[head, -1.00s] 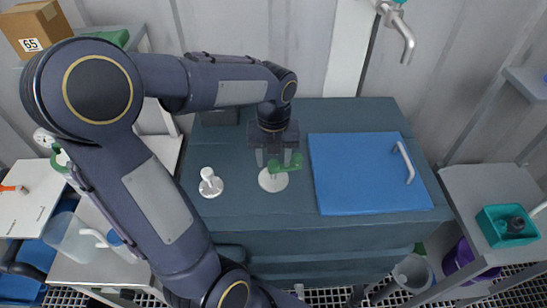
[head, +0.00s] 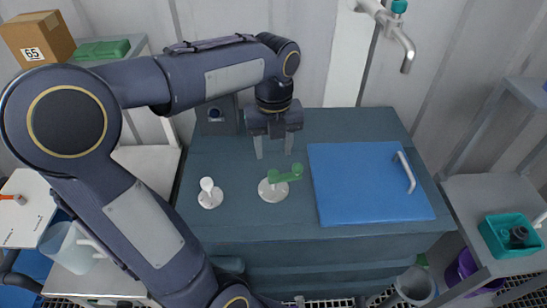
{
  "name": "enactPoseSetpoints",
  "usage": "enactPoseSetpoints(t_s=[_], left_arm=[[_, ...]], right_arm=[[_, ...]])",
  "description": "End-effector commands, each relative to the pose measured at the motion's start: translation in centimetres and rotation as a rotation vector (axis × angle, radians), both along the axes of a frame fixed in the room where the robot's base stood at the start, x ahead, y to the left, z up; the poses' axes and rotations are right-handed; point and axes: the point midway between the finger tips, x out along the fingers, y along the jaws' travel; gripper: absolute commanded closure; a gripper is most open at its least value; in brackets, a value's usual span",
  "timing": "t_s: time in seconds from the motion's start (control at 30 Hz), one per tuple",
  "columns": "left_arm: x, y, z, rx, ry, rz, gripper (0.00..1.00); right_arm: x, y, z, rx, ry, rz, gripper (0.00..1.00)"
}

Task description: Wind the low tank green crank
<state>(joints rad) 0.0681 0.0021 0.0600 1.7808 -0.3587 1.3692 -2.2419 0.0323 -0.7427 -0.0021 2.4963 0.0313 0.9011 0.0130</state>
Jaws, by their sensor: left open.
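The green crank (head: 285,175) stands on a round white base (head: 272,195) set in the dark teal tank top (head: 240,224). Its arm points right and slightly to the back, with a raised knob at its right end. My left gripper (head: 274,154) points down just behind the crank in the picture. Its two fingers are apart with nothing between them, and the whole crank shows clear in front of them. My right gripper is not in view.
A white handle (head: 208,188) on a round base stands left of the crank. A blue lid (head: 365,190) with a pale handle (head: 406,172) lies to the right. A tap (head: 402,50) hangs at the back. My left arm covers the tank's left front.

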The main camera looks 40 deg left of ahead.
Motion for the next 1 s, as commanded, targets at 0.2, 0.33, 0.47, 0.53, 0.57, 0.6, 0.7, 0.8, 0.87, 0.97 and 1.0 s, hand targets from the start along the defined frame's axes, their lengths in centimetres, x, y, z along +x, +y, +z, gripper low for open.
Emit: enactPoseSetpoints(t_s=[0.2,0.33,0.47,0.53,0.57,0.6,0.7,0.8,0.87,0.97,1.0], left_arm=[[0.3,0.0,-0.7,0.001,-0.004,0.644,0.52],[0.4,0.0,-0.7,0.000,-0.006,1.081,0.52],[0.4,0.0,-0.7,0.000,-0.007,1.519,0.52],[0.4,0.1,-0.8,-0.002,-0.007,1.755,0.52],[0.3,0.1,-0.8,-0.001,-0.006,1.856,0.52],[0.3,0.1,-0.8,-0.002,-0.006,1.991,0.52],[0.2,0.0,-0.7,-0.004,-0.005,2.314,0.52],[0.1,0.0,-0.7,-0.002,-0.004,2.588,0.52],[0.1,0.0,-0.6,-0.003,-0.004,2.720,0.52],[0.0,0.0,-0.5,-0.002,-0.002,2.876,0.52],[0.0,0.0,-0.4,-0.002,-0.002,2.915,0.52]], right_arm=[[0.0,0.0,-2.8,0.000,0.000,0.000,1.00],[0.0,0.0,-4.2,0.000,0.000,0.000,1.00],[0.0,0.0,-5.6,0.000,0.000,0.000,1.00],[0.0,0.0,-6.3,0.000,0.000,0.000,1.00],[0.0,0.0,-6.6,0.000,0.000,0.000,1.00],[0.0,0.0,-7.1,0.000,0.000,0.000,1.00],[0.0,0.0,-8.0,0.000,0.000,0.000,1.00],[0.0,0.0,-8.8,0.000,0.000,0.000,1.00],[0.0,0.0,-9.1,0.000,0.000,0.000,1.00],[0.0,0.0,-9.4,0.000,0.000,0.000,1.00],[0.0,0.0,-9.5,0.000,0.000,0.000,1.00]])
